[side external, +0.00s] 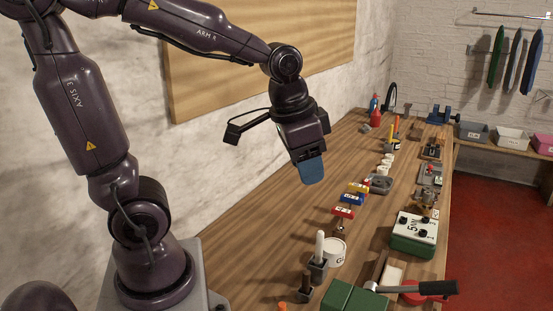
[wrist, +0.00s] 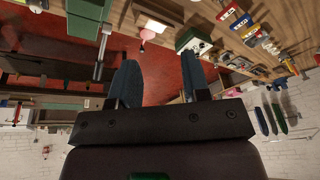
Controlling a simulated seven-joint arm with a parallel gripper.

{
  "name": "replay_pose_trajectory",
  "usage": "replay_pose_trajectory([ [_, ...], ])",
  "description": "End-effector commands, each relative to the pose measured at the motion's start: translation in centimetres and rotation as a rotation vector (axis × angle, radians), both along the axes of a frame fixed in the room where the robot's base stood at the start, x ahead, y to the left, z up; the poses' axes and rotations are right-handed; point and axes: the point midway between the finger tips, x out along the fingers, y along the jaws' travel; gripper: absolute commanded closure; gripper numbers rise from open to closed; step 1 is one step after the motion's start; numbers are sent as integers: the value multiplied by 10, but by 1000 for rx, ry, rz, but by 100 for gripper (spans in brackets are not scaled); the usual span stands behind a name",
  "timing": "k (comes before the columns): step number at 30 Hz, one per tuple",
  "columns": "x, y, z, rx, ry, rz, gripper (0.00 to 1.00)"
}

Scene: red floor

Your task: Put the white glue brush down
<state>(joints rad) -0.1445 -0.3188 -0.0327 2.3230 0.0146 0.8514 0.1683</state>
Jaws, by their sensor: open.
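The white glue brush (side external: 319,245) seems to be the white-handled item standing upright in a small dark holder (side external: 318,270) on the bench, beside a white glue pot (side external: 336,250). Its lower end is hidden in the holder. My gripper (side external: 311,172) hangs in the air above the bench, well above and apart from the brush. In the wrist view its two blue fingers (wrist: 158,80) stand apart with nothing between them. I cannot make out the brush in the wrist view.
The wooden bench (side external: 270,225) runs away along the wall. The bench's left side is bare.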

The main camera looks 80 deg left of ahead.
Motion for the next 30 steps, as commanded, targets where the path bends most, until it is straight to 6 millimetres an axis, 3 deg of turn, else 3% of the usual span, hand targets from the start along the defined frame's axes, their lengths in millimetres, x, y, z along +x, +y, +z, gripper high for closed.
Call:
replay_pose_trajectory([
  [3, -30, -17, 21, -23, -103, 17, 57],
  [9, -60, -29, 31, -66, -193, 42, 57],
  [30, -66, -31, 33, -76, -211, 47, 57],
])
